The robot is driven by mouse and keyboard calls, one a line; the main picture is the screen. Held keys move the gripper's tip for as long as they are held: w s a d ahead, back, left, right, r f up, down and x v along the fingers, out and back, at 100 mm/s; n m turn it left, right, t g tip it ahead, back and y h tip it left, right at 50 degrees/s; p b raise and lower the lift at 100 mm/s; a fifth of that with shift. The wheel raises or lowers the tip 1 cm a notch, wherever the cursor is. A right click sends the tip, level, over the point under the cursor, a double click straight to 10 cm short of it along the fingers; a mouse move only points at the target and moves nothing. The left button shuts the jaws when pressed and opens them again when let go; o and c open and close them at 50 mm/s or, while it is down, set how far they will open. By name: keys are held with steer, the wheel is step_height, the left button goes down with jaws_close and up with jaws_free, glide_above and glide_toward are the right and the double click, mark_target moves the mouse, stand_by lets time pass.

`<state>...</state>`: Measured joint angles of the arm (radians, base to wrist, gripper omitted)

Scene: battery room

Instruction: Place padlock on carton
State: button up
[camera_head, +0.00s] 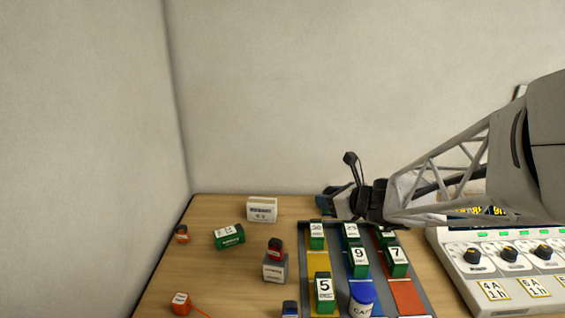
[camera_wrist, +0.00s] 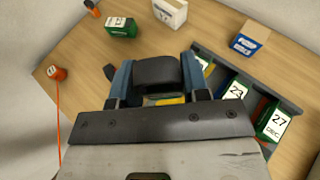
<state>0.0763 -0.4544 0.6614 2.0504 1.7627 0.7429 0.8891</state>
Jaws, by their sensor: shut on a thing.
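My gripper (camera_wrist: 156,78) is shut on a dark grey thing (camera_wrist: 156,70) between its two blue-grey fingers; it is probably the padlock, but its shape is mostly hidden. In the head view my gripper (camera_head: 335,201) hangs above the back of the table, near the far end of the tray, and what it holds is not clear there. No box is plainly marked as the carton. A white labelled box (camera_head: 262,209) stands at the back left of my gripper; it also shows at the top of the wrist view (camera_wrist: 170,12). A blue-and-white box (camera_wrist: 250,40) stands farther right in the wrist view.
A tray (camera_head: 418,277) with coloured lanes holds several numbered green batteries. A grey box (camera_head: 275,270), with a red-topped item (camera_head: 275,247) at it, stands left of the tray. A green battery (camera_head: 228,236) lies farther left. A charger (camera_head: 500,262) is at right. Bare wood lies between the left items.

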steer(key=w+a+f+n+g+y, duration=0.2)
steer(key=w+a, duration=0.3)
steer(key=a, duration=0.2)
steer(key=w+a+f+n+g+y, duration=0.25)
steer(key=w+a, duration=0.25)
steer(key=a, duration=0.3)
steer(key=shift+g+h, duration=0.35)
steer(key=shift+h, duration=0.1)
steer(key=f, duration=0.5)
steer(key=shift+w+a, duration=0.1)
steer(key=shift+w, duration=0.15)
steer(key=shift+w, duration=0.1)
glide_above(262, 201)
steer(key=shift+f, duration=0.8)
steer(key=shift+f, duration=1.7)
steer(key=shift+f, duration=0.15)
